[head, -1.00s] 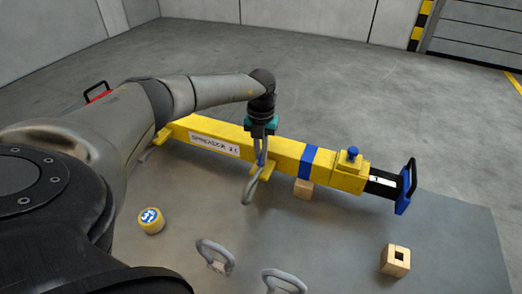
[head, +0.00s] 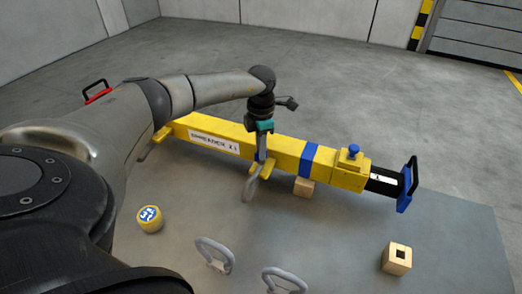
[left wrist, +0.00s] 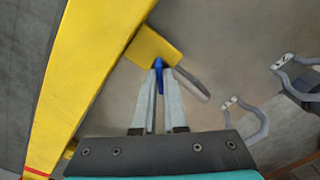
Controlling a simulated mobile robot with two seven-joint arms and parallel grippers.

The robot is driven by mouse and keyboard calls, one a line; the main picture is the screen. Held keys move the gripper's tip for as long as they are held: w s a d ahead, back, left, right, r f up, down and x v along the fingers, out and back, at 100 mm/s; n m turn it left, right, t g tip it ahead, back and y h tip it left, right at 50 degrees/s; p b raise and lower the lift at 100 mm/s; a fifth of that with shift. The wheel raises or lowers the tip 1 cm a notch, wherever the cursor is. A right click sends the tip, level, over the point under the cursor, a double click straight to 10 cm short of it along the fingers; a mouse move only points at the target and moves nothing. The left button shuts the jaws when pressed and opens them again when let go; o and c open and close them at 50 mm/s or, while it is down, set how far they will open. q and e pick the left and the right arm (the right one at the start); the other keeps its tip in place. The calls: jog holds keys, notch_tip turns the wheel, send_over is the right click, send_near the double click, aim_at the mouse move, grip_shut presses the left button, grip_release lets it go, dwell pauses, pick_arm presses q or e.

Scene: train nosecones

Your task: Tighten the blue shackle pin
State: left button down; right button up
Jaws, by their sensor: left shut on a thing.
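The blue shackle pin (left wrist: 159,76) shows as a thin blue piece between the fingertips in the left wrist view. My left gripper (left wrist: 159,73) is shut on it, pointing down at the beam's near side in the head view (head: 261,157). A grey shackle (head: 250,190) hangs at a yellow lug (left wrist: 152,45) on the yellow spreader beam (head: 280,148). The shackle's grey bow (left wrist: 192,84) is partly hidden behind the right finger in the left wrist view. The pin's threaded end is hidden. My right gripper is not in view.
Two loose grey shackles (head: 214,255) (head: 283,281) stand at the near edge of the grey table (head: 330,235). A yellow round piece with a blue-white top (head: 150,218) is at the left. A wooden block with a square hole (head: 396,259) is at the right. Another block (head: 304,187) sits under the beam.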

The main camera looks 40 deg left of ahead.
pick_arm(q)
jog(key=m+b, duration=0.1)
jog(key=m, duration=0.3)
jog(key=shift+w+r+m, duration=0.1)
jog(key=shift+m, duration=0.2)
jog(key=shift+r+m+b, duration=0.1)
jog(key=shift+m+b, duration=0.2)
jog(key=shift+m, duration=1.6)
jog(key=shift+a, duration=0.1)
jog(key=c, duration=1.2)
grip_release()
jog(key=shift+o, duration=1.2)
notch_tip(320, 180, up, 15)
jog(key=shift+p, duration=0.4)
